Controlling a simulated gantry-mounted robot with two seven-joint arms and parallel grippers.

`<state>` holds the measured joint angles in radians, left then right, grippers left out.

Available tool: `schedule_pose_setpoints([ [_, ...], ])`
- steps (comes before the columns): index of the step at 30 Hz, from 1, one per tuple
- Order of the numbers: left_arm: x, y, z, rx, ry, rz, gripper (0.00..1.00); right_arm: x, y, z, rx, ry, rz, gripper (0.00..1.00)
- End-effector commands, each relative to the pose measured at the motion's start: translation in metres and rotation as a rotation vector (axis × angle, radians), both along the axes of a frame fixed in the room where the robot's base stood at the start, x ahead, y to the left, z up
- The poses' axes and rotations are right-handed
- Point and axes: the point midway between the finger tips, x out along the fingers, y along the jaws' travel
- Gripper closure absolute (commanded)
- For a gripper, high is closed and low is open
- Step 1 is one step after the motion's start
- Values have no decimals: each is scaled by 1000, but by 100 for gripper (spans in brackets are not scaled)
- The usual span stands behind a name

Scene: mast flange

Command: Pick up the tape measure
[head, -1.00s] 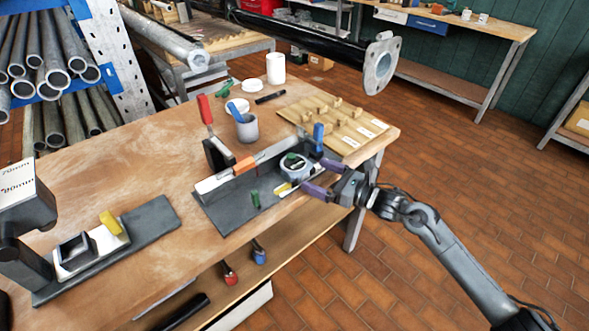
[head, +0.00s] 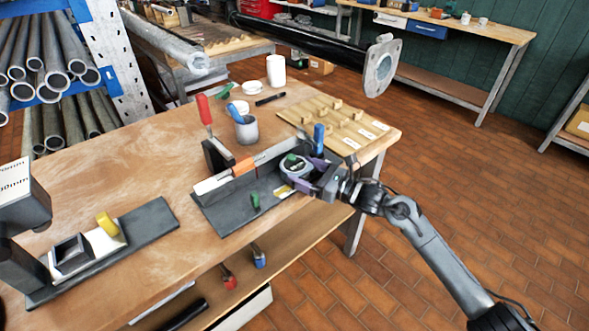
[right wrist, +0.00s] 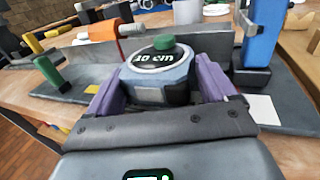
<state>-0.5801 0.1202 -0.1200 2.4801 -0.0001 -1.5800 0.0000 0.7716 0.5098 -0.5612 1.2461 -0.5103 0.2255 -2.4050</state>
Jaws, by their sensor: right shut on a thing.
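The tape measure (head: 293,163) is a rounded grey-blue case with a green knob on top. It sits at the dark fixture plate, in front of the upright metal rail. In the right wrist view the tape measure (right wrist: 158,74) shows a white "cm" marking and fills the space between my fingers. My right gripper (head: 300,172) is shut on it, one purple finger on each side. The purple fingers of the right gripper (right wrist: 160,88) also show in the right wrist view. I cannot tell whether the case touches the plate. My left gripper is not in view.
The dark fixture plate (head: 226,217) carries a blue upright clamp (head: 318,139) beside the gripper and a small green peg (head: 255,200). A red-handled clamp (head: 205,110) and a grey cup (head: 246,130) stand behind.

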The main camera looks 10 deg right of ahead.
Motion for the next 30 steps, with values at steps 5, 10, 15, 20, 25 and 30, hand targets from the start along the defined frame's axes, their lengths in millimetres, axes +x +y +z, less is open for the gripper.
schedule_pose_setpoints([
  [5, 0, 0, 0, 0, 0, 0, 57, 0, 0, 2, 2, -3, 0, 62],
  [10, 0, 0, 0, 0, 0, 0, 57, 0, 0, 3, 2, -4, 0, 62],
  [15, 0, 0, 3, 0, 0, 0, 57, 0, 0, 10, 1, -5, 0, 62],
  [20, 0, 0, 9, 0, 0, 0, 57, 1, -1, 25, 0, -6, -1, 62],
  [25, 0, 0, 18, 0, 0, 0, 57, -1, -3, 49, 0, -6, -1, 62],
  [30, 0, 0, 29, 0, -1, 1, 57, -25, -29, 67, -3, -6, -2, 62],
])
